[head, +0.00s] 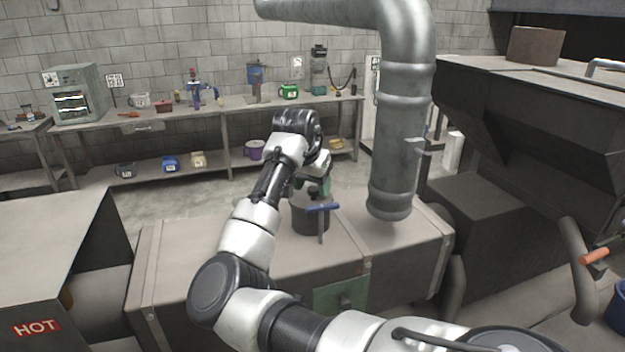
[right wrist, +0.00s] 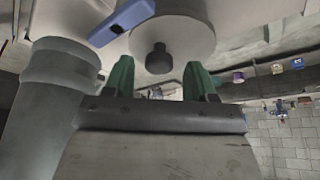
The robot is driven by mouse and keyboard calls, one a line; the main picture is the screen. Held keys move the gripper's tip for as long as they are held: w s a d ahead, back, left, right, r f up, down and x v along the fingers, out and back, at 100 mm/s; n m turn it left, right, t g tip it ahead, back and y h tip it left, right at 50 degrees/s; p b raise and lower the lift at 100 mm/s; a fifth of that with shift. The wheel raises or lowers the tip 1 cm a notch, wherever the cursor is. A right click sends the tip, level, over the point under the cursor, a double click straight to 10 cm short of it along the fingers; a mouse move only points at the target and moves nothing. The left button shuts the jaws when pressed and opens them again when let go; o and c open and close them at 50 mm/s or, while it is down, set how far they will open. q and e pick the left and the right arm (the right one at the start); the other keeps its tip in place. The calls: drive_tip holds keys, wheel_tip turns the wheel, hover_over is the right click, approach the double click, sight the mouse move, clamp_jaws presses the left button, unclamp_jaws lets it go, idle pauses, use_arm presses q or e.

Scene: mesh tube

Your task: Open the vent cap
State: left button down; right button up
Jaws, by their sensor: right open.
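The vent cap is a round grey lid with a dark knob at its centre. In the right wrist view the lid (right wrist: 180,32) and its knob (right wrist: 159,58) show at the top. In the head view the dark cylindrical vent (head: 309,218) stands on the metal duct box, partly behind a blue-handled lever (head: 323,207). The blue handle (right wrist: 122,22) also shows beside the lid in the right wrist view. My right gripper (head: 321,187) is over the vent, partly hidden by my arm. Its green fingertips (right wrist: 160,75) are open and apart, with the knob between and just beyond them.
A thick vertical pipe (head: 400,130) comes down onto the box (head: 285,255) just right of the vent. It is close on the left in the right wrist view (right wrist: 55,100). A box marked HOT (head: 50,240) stands at left; a shelved workbench (head: 215,105) is behind.

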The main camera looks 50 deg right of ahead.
drive_tip(key=shift+d+f, duration=0.1)
drive_tip(key=shift+f, duration=0.3)
clamp_jaws()
drive_tip(key=shift+r, duration=0.1)
drive_tip(key=shift+w+d+r+g+y, duration=0.25)
drive_tip(key=shift+w+r+g+y, duration=0.1)
drive_tip(key=shift+r+g, duration=0.2)
drive_tip(key=shift+w+d+r+g+y, duration=0.25)
drive_tip(key=shift+w+r+g, duration=0.15)
drive_tip(key=shift+g, duration=0.25)
drive_tip(key=shift+w+d+r+n+g+y, duration=0.3)
drive_tip(key=shift+w+r+g+y, duration=0.2)
drive_tip(key=shift+g, duration=0.3)
drive_tip(key=shift+w+d+r+n+g+y, duration=0.2)
drive_tip(key=shift+w+d+r+g+y, duration=0.15)
drive_tip(key=shift+w+g, duration=0.35)
drive_tip(key=shift+r, duration=0.1)
